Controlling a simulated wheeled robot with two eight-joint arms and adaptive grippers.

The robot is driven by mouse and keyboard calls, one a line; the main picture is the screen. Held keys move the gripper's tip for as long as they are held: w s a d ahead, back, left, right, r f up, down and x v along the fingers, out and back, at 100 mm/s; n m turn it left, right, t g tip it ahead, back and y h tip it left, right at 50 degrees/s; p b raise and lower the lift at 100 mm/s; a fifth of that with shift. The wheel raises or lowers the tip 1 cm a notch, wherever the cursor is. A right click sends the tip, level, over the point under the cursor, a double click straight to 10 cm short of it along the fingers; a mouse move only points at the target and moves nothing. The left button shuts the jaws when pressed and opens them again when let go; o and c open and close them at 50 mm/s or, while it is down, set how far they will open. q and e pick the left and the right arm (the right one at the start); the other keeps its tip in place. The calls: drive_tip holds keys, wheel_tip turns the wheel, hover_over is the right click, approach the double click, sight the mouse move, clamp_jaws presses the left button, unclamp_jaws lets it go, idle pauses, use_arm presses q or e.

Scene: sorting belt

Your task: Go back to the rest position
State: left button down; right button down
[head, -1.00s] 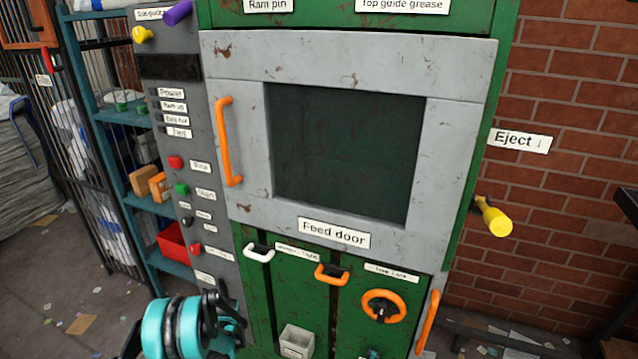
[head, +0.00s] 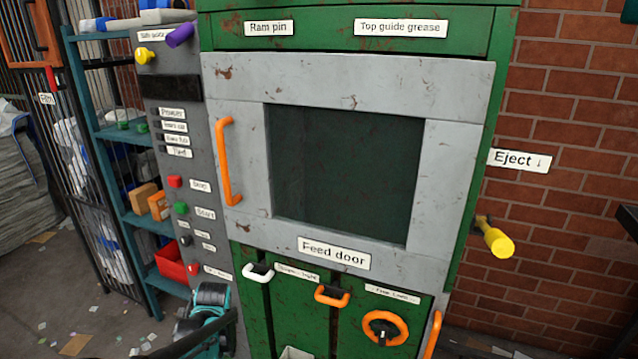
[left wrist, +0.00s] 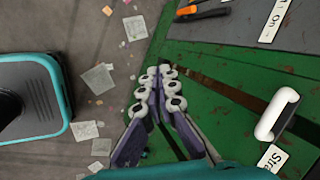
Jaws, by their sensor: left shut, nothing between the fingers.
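My left gripper (left wrist: 160,95) shows in the left wrist view with its two fingers together and nothing between them. It is in front of the green lower panel of the machine, apart from the white handle (left wrist: 277,114). In the head view a teal and black part of my left arm (head: 208,312) shows at the bottom, left of the green lower panels; the fingertips cannot be made out there. My right gripper is in neither view.
The machine has a closed grey feed door (head: 335,72) with an orange handle (head: 228,162). A yellow eject lever (head: 494,237) sticks out at right. A teal shelf (head: 150,220) with a red bin (head: 170,257) stands at left. Paper scraps lie on the open floor (head: 75,318).

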use_arm(q)
drive_tip(key=s+d+r+n+t, duration=0.1)
drive_tip(key=s+d+r+n, duration=0.15)
drive_tip(key=s+r, duration=0.2)
drive_tip(key=s+d+r+n, duration=0.2)
drive_tip(key=s+r+n, duration=0.2)
drive_tip(key=s, duration=0.2)
drive_tip(key=s+d+r+n+t+h, duration=0.1)
drive_tip(key=s+d+n, duration=0.3)
drive_tip(key=s+n, duration=0.4)
drive_tip(key=s+t+h, duration=0.1)
drive_tip(key=s, duration=0.3)
drive_tip(key=shift+s, duration=0.25)
drive_tip(key=shift+a, duration=0.1)
